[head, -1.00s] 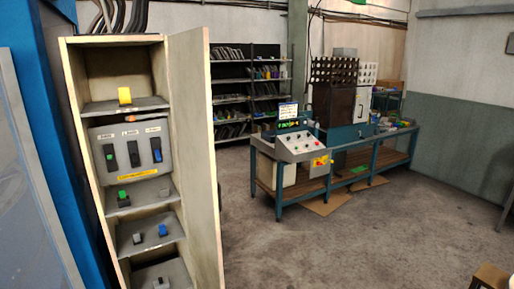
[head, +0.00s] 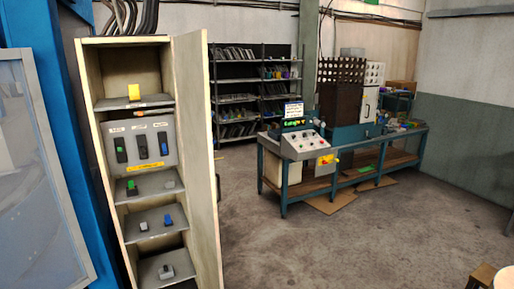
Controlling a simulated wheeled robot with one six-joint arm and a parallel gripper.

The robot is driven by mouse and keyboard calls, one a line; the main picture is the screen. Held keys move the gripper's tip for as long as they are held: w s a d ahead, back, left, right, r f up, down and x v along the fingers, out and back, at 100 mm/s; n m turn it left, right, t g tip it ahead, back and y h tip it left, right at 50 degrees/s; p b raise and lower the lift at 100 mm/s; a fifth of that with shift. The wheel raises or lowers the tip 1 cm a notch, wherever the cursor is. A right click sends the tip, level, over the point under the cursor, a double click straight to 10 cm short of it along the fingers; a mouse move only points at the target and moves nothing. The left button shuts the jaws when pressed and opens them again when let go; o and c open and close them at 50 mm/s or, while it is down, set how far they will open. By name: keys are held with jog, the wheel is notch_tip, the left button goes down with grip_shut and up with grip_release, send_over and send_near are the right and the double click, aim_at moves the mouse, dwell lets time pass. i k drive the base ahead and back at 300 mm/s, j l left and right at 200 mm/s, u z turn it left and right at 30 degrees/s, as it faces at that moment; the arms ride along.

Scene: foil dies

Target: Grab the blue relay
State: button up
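A small blue relay (head: 168,221) sits on a lower grey shelf (head: 155,231) of the open, tall beige cabinet (head: 209,160) at the left. A small relay with a light top (head: 143,226) stands to its left on the same shelf. A black device with a blue part (head: 163,145) is on the cabinet's grey panel, at the right of the row. My gripper is not in view.
The cabinet door stands open at its right side. A workbench (head: 340,183) stands further back; the floor (head: 350,245) between is clear.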

aim_at(168, 223)
jog(key=i+j+z, duration=0.1)
jog(key=i+j, duration=0.15)
jog(key=j, duration=0.2)
jog(key=i, duration=0.55)
jog(key=k, duration=0.25)
jog(key=l+u, duration=0.05)
